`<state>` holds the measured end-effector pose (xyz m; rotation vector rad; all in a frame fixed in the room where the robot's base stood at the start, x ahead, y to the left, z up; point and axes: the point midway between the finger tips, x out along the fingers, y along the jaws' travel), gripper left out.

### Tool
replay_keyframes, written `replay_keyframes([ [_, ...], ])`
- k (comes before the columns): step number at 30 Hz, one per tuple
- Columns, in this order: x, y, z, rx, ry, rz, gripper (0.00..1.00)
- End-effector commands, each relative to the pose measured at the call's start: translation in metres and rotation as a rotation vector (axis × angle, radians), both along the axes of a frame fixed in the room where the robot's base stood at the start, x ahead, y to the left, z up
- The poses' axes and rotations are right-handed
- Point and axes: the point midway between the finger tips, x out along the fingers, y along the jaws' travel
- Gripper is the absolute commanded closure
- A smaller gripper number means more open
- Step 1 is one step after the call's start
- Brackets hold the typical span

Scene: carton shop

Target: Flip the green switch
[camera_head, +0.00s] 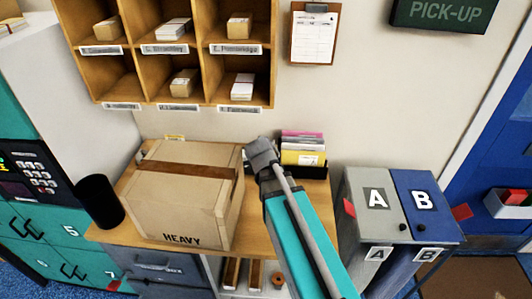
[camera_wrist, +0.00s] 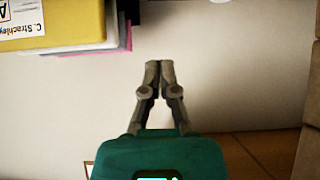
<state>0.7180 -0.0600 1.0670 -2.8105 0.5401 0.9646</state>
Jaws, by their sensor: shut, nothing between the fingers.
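I see no green switch in either view. A yellow-edged piece (camera_head: 175,137) shows just above the back edge of the large carton (camera_head: 185,195), and most of it is hidden. My gripper (camera_wrist: 153,66) is shut and empty in the wrist view, with its fingertips together in front of a plain pale surface. In the head view my arm reaches over the desk to the right of the carton, and its grey end is near the carton's back right corner. The fingers cannot be made out there.
The carton marked HEAVY stands on the wooden desk (camera_head: 262,237). A black holder with coloured folders (camera_head: 303,148) stands right of my arm; a yellow folder (camera_wrist: 50,22) shows close by in the wrist view. A black cup (camera_head: 100,201) is left. Boxes A and B (camera_head: 400,205) stand right.

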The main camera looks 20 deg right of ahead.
Motion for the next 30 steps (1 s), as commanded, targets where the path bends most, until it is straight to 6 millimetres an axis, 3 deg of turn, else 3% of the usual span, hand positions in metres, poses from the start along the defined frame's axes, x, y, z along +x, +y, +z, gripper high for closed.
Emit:
replay_keyframes([
  [17,0.006,-0.002,0.001,-0.012,-0.031,0.001,1.00],
  [30,0.031,-0.011,-0.020,-0.012,-0.031,0.000,1.00],
])
